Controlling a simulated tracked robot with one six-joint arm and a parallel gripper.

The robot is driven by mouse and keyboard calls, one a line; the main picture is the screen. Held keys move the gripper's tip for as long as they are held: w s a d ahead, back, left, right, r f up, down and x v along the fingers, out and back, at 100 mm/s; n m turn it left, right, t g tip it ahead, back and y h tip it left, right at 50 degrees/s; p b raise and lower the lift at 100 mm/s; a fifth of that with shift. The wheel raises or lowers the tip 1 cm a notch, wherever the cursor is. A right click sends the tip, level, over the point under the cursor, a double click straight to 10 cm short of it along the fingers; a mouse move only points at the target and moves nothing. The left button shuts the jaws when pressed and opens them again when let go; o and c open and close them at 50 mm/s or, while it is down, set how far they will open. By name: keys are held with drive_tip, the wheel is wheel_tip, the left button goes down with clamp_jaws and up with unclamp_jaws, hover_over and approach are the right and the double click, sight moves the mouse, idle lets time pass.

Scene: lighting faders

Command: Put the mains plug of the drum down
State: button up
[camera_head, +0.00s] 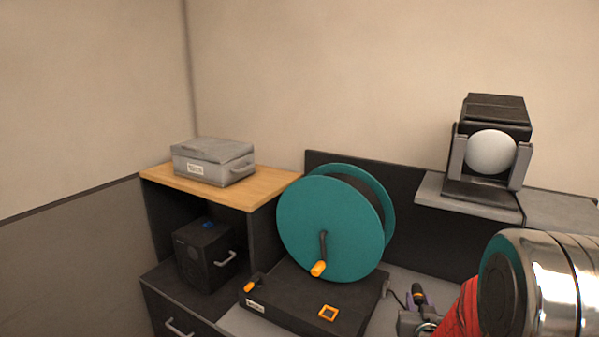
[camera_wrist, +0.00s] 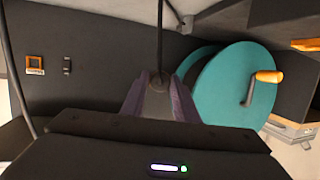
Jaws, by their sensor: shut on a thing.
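The cable drum (camera_head: 312,225) has teal flanges and a crank with an orange knob (camera_head: 318,269). It stands on a black base; the wrist view also shows the drum (camera_wrist: 225,95). My gripper (camera_wrist: 160,98) is shut on the dark mains plug (camera_wrist: 160,80), held between its purple fingers. A black cable (camera_wrist: 160,35) runs from the plug to the top of the wrist view. In the head view my gripper (camera_head: 418,302) is at the lower right, right of the base. The plug is hard to make out there, and its height above the worktop cannot be told.
The black base (camera_head: 290,290) carries an orange square frame (camera_head: 328,313). A grey worktop (camera_head: 240,322) shows around it. A lamp with a white globe (camera_head: 491,152) stands on a raised grey shelf. A grey case (camera_head: 212,163) sits on a wooden shelf, with a black box (camera_head: 204,258) below.

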drive_tip(key=a+r+n+y, duration=0.1)
drive_tip(key=a+n+y, duration=0.2)
drive_tip(key=a, duration=1.3)
drive_tip(key=shift+w+a+r+t+y, duration=0.25)
drive_tip(key=shift+w+r+t+y, duration=0.05)
drive_tip(key=shift+w+y, duration=0.15)
drive_tip(key=shift+d, duration=0.2)
